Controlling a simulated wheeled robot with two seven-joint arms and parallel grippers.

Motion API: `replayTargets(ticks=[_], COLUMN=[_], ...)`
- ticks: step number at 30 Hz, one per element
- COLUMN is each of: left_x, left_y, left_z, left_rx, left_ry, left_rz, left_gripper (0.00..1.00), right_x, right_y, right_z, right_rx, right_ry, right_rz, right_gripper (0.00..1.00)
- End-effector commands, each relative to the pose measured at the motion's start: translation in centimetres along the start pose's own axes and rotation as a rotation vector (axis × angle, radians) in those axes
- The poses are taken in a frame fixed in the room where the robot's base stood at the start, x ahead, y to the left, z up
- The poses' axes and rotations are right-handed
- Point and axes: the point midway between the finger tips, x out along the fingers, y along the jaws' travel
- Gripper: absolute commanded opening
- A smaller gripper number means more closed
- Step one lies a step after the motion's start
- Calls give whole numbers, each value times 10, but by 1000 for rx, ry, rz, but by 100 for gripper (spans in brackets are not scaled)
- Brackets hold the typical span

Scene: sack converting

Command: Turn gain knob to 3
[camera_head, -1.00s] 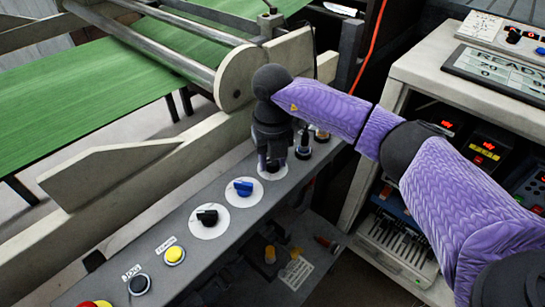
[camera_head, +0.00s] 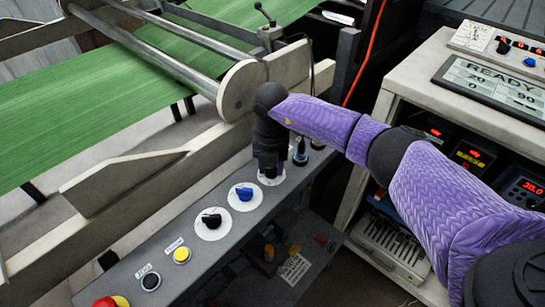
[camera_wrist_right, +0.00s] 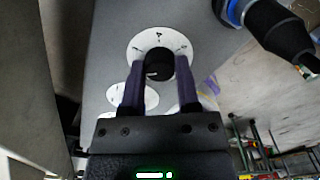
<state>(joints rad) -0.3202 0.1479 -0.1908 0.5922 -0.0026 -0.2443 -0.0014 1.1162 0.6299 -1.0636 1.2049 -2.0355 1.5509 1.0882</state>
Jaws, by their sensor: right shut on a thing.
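My right gripper (camera_head: 269,172) points down over the grey control panel and hides most of the knob beneath it. In the right wrist view, a black knob (camera_wrist_right: 159,70) sits on a white round dial (camera_wrist_right: 148,38) with small marks that I cannot read. The fingers of the right gripper (camera_wrist_right: 161,82) stand on both sides of this knob and are shut on it. The dial's edge also shows under the gripper in the head view (camera_head: 272,181). I cannot tell from its label whether this is the gain knob. My left gripper is not in view.
A blue knob (camera_head: 244,193) and another black knob (camera_head: 211,219) sit on white dials on the panel (camera_head: 190,275). Yellow (camera_head: 181,255) and black (camera_head: 150,281) buttons are nearer. A dark joystick-like control (camera_head: 300,152) stands just beyond my gripper. A white cabinet (camera_head: 440,60) stands right.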

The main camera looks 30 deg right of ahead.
Motion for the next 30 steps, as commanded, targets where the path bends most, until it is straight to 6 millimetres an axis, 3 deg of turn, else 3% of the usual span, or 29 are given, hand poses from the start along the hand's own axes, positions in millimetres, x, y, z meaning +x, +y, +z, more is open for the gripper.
replayTargets(ticks=[1,12,30], left_x=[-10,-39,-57], left_y=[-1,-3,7], left_z=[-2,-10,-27], left_rx=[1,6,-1], left_ry=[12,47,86], left_rz=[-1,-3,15], left_gripper=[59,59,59], right_x=[-6,-4,-1], right_y=[0,0,0], right_z=[0,0,1], right_rx=[43,363,606], right_ry=[-2,-2,-2], right_rz=[0,1,2], right_gripper=[0,0,0])
